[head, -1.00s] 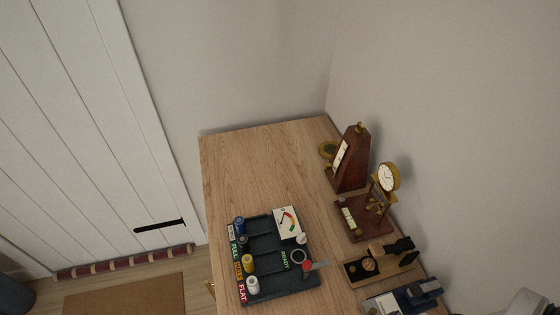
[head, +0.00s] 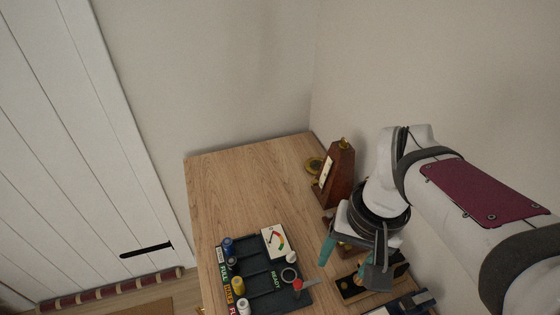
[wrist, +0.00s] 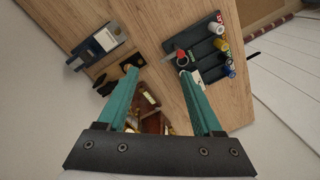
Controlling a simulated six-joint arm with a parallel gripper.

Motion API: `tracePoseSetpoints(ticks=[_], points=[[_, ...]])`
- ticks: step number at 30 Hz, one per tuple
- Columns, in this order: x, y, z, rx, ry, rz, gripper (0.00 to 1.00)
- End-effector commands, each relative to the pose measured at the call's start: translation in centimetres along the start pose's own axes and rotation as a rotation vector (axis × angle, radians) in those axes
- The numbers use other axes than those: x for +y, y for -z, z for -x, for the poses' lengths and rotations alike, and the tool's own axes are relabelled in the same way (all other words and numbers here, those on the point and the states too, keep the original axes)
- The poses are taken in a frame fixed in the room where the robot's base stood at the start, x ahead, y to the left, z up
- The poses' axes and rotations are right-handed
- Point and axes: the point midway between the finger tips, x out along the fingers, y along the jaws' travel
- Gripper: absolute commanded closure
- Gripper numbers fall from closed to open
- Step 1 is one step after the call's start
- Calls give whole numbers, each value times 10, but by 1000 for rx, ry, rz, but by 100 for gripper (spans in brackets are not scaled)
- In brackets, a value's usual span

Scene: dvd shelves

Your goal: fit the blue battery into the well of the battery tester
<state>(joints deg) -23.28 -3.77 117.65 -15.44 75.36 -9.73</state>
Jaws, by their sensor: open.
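The blue battery (head: 227,244) stands in the back slot at the left end of the dark battery tester tray (head: 262,285). In the wrist view the blue battery (wrist: 231,70) is at the tray's right end. The tester's gauge (head: 274,240) is at its back right. A pale ring (head: 289,274), which looks like the well, lies beside the READY label; it also shows in the wrist view (wrist: 183,61). My gripper (head: 350,262) is open and empty, right of the tester and apart from it. Its two teal fingers show in the wrist view (wrist: 158,77).
A dark battery (head: 232,263), a yellow one (head: 238,285) and a white one (head: 243,307) share the tray. A red knob with a lever (head: 298,284) is near the ring. A metronome (head: 336,174) and other devices line the right side. The back wooden tabletop (head: 240,185) is clear.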

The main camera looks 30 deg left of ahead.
Motion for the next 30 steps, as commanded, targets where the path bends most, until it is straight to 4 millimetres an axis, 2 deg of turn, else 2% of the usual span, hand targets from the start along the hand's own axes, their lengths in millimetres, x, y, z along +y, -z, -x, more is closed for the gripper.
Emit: tracePoseSetpoints(ticks=[1,2,3,6,9,11,14,17,21,24,30], points=[[-45,30,-11,-1,-13,184,33],[-73,45,-19,7,-18,289,33],[-110,59,-30,17,-23,417,33],[-187,72,-60,39,-32,666,33],[-229,71,-78,53,-34,794,33],[-238,70,-82,57,-34,822,33],[-239,71,-86,58,-35,825,33],[-238,71,-107,53,-37,824,33],[-237,74,-149,52,-36,821,33],[-237,76,-171,55,-36,821,33],[-240,79,-200,55,-35,820,33]])
